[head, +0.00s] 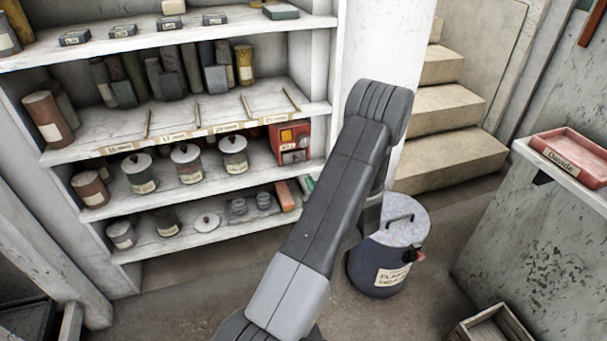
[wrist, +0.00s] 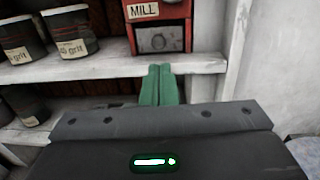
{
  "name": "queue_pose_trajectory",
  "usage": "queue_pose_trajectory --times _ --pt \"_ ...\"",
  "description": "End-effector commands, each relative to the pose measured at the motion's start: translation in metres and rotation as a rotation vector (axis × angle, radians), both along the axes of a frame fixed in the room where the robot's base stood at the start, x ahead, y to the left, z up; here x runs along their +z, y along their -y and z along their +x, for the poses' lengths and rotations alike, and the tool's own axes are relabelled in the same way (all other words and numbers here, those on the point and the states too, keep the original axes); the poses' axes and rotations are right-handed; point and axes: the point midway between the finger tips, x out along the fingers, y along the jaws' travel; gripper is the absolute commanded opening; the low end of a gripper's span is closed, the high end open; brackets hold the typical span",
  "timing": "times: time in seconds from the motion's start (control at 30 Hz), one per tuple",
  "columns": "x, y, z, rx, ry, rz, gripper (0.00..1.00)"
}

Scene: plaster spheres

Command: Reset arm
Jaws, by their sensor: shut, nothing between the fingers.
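My gripper (wrist: 160,72) shows in the wrist view as two green fingers side by side, pressed together with nothing between them. The fingers point toward the shelf edge below a red mill (wrist: 160,30). In the head view my arm rises across the middle and hides most of the gripper. A small green part of my gripper (head: 308,185) shows just left of the arm, in front of the right end of the shelves. The red mill (head: 290,142) also shows there, on a middle shelf.
White shelves (head: 225,125) fill the left, with lidded pots (head: 187,163), books and jars. A blue-grey drum (head: 380,262) stands on the floor behind my arm. Stairs (head: 450,130) rise at the back. A pink tray (head: 572,158) sits on a right ledge, with a wooden crate (head: 490,330) below.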

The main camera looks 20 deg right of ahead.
Motion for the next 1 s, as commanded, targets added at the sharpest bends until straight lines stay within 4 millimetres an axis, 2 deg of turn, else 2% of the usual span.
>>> queue_pose_trajectory --times 0.03,0.2,0.4,0.77,0.87,1.0 --pt "0.001 0.002 -0.013 -0.005 -0.003 0.003 0.0" --pt "-0.001 0.005 -0.041 -0.003 -0.002 0.002 0.0" --pt "-0.002 0.006 -0.056 -0.001 -0.002 0.001 0.0" --pt "-0.002 0.005 -0.056 0.001 -0.002 0.001 0.0" --pt "-0.002 0.004 -0.052 0.002 -0.001 0.0 0.0" --pt "-0.002 0.002 -0.036 0.005 0.0 -0.001 0.0"
